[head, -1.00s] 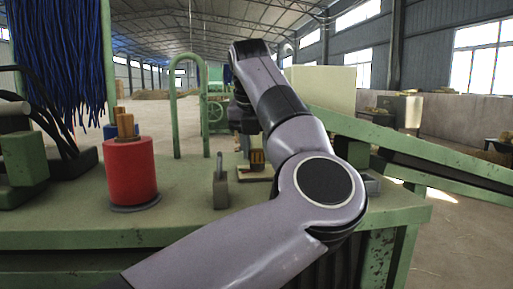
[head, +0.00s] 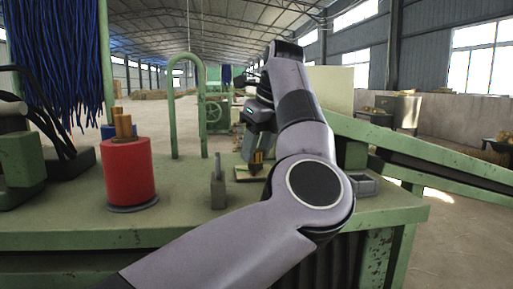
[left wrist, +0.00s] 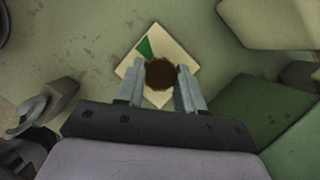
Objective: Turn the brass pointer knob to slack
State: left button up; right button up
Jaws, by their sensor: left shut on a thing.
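The brass pointer knob (head: 256,159) stands on a small pale plate (head: 243,175) at the back of the green bench. In the left wrist view the knob is a round brown top (left wrist: 160,72) between my fingers. The plate (left wrist: 184,57) lies below it with a green wedge mark (left wrist: 146,49). My left gripper (left wrist: 161,88) is shut on the knob from above, one finger on each side. It also shows in the head view (head: 257,150), hanging down over the plate. Which way the pointer faces cannot be told. My right gripper is not in view.
A red spool (head: 130,172) stands at the left of the green bench (head: 180,212). A grey padlock-like weight (head: 218,188) stands nearer than the plate. A green hoop (head: 174,110) rises behind it. A small grey tray (head: 362,184) sits at the right, below a sloping green rail (head: 400,148).

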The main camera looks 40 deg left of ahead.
pick_arm(q)
jog(key=shift+n+g, duration=0.4)
jog(key=shift+n, duration=0.8)
jog(key=o, duration=1)
jog(key=shift+w, duration=0.1)
jog(key=shift+r, duration=0.1)
jog(key=shift+v, duration=3.6)
